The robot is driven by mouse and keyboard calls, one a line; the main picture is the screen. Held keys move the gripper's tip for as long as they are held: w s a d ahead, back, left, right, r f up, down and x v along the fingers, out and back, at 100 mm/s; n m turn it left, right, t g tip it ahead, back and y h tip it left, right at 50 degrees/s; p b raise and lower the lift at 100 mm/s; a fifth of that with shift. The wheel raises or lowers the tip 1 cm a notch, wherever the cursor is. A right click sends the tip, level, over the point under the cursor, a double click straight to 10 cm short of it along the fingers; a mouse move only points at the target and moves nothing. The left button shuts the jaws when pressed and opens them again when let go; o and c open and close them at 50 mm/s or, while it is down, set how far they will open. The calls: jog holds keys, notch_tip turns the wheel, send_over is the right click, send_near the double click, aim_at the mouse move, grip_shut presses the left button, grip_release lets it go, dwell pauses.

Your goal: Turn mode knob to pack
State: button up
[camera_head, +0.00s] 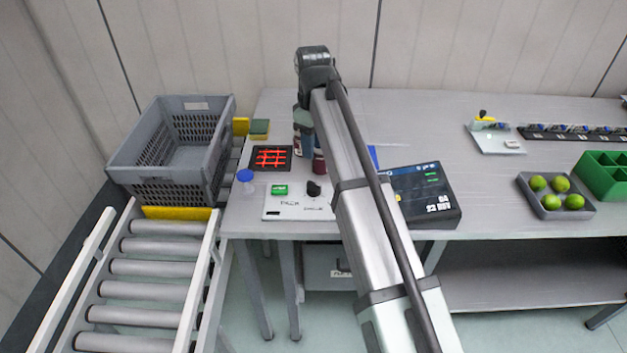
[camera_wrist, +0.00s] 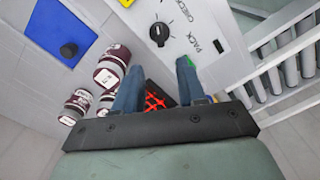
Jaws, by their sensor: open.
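The mode knob (camera_head: 314,188) is a small black dial on a white panel (camera_head: 270,208) at the table's front left. In the wrist view the knob (camera_wrist: 159,34) has a small white mark, and CHECK and PACK lettering runs beside it on the panel (camera_wrist: 190,22). I cannot tell which word the knob points to. My gripper (camera_wrist: 159,67) is open, with two blue fingers and nothing between them. The knob lies beyond the fingertips, apart from them. In the head view the fingers are largely hidden by my arm.
A green button (camera_head: 280,190) sits on the panel left of the knob. A black pad with red grid (camera_head: 272,157) lies behind it. Striped cans (camera_wrist: 112,65) stand nearby. A dark display box (camera_head: 425,195) is to the right, a grey crate (camera_head: 165,190) to the left.

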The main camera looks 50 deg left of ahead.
aim_at(313, 183)
notch_tip(313, 183, down, 13)
jog(key=shift+r, duration=0.2)
dwell(0.3)
grip_shut()
dwell(0.4)
